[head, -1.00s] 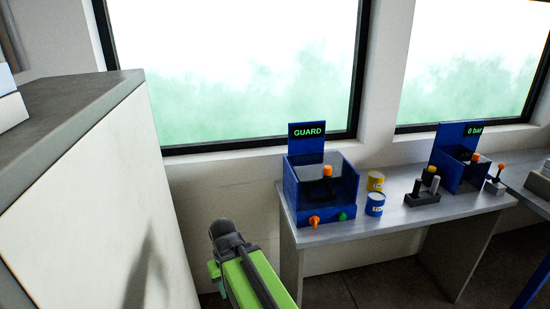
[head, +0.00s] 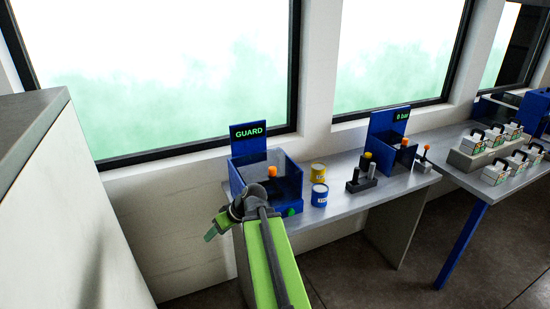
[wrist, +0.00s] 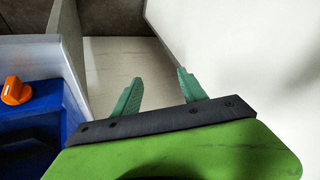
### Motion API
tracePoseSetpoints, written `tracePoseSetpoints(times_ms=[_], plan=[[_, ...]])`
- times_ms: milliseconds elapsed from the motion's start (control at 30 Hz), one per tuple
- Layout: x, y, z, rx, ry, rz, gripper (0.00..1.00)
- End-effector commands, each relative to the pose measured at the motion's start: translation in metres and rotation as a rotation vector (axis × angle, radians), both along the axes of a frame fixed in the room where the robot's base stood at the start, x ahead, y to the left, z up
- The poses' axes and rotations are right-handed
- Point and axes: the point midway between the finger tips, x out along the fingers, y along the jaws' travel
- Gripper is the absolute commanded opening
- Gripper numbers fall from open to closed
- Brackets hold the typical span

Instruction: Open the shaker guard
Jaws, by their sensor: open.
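The shaker (head: 290,187) is a blue box with a panel reading GUARD (head: 249,133) at its back, on the grey bench. A see-through guard encloses its upper part, and an orange knob (head: 272,171) shows inside. A green button (head: 291,211) is on its front; my arm covers the front left part. My gripper (head: 210,235) is at the shaker's front left, apart from it as far as I can tell. In the wrist view my gripper's two green fingers (wrist: 157,88) are spread and empty. An orange knob (wrist: 15,91) and the clear guard wall (wrist: 40,50) are at the left there.
Yellow (head: 318,172) and blue (head: 319,195) cans stand right of the shaker. Further right are a dark holder (head: 361,185) and a second blue machine (head: 385,140) reading 0 bar. A tall white cabinet (head: 70,210) stands at the left.

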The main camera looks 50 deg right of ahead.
Motion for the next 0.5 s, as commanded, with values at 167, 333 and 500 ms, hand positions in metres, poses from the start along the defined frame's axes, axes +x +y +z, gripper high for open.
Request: tracePoseSetpoints(times_ms=[167,333,500], plan=[[-0.045,-0.162,0.097,-0.09,-0.343,-0.15,0.5],[-0.102,-0.259,0.151,-0.224,-0.534,-0.267,0.5],[-0.127,-0.29,0.167,-0.285,-0.593,-0.31,0.5]])
